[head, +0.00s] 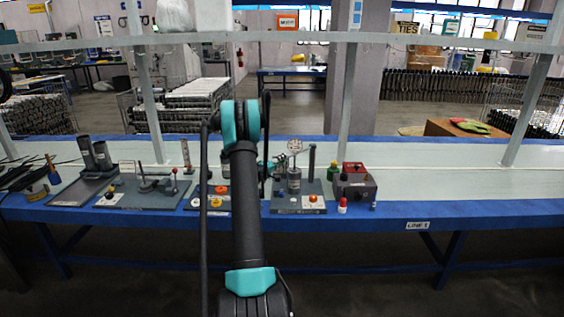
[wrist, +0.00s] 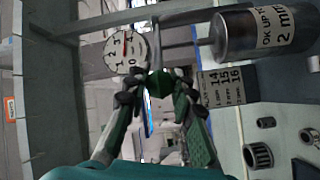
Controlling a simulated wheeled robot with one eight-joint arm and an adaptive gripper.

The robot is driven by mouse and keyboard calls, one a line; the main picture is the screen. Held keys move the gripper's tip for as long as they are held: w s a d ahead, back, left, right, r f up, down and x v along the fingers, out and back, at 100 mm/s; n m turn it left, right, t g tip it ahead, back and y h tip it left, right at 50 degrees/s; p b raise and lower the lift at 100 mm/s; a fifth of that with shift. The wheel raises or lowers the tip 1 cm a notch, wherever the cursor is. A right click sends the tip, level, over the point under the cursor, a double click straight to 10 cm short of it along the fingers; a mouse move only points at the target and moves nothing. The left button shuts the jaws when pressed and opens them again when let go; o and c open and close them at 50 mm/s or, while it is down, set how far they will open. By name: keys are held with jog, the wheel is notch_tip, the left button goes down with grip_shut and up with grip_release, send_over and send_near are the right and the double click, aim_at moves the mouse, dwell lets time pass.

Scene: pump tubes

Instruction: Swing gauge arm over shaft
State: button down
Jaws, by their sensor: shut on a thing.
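The gauge's round white dial (wrist: 127,53), with a red needle, is just above my fingertips in the wrist view, and it shows above the fixture in the head view (head: 295,147). A grey bar (wrist: 160,45) beside the dial looks like part of the gauge arm. My gripper (wrist: 155,90) is shut on a dark green knob (wrist: 158,84). The thin shaft (wrist: 203,42) sticks out of a grey cylinder (wrist: 262,38) labelled "OK UP TO 2 mm". The cylinder stands on the fixture (head: 299,197) in the head view. Whether the arm lies over the shaft is unclear.
A grey post (head: 311,165) stands right of the cylinder. A control box (head: 355,187) with a red top is further right. Other fixtures (head: 142,193) stand at left. A number plate (wrist: 220,88) lies near the cylinder. The bench's right side (head: 460,190) is clear.

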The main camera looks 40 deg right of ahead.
jog(key=shift+s+d, duration=0.1)
jog(key=shift+s, duration=0.15)
jog(key=c, duration=1.3)
grip_release()
jog(key=shift+o, duration=0.2)
jog(key=v, duration=1.2)
jog(key=shift+w, duration=0.1)
